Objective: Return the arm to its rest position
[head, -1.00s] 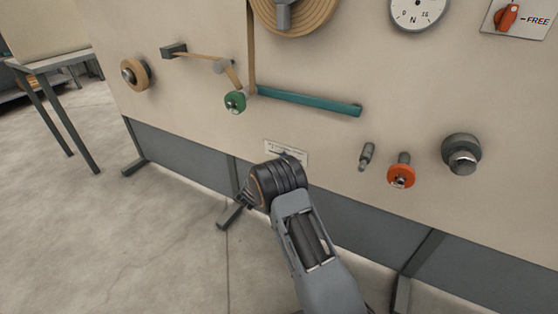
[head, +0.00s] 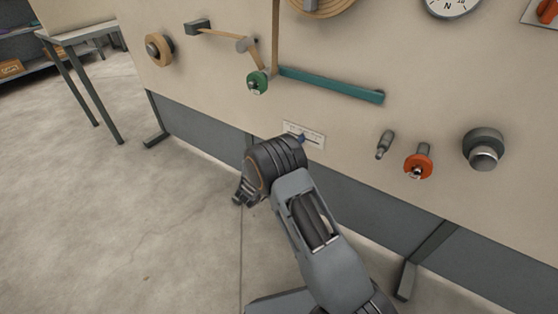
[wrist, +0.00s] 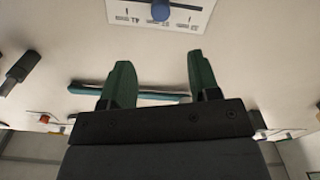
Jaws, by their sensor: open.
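My arm reaches up from the bottom of the head view and bends at a dark, ribbed joint in front of the machine panel (head: 220,75). My gripper (head: 243,193) is at the arm's far end, partly hidden behind that joint and low in front of the panel's dark lower part. In the wrist view the two green fingers of my gripper (wrist: 157,82) stand apart with nothing between them. A small label plate with a blue knob (wrist: 160,10) is at the top of the wrist view; the plate also shows in the head view (head: 303,135), beyond the arm.
A grey table (head: 85,33) stands at the left. The floor (head: 110,220) between is clear.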

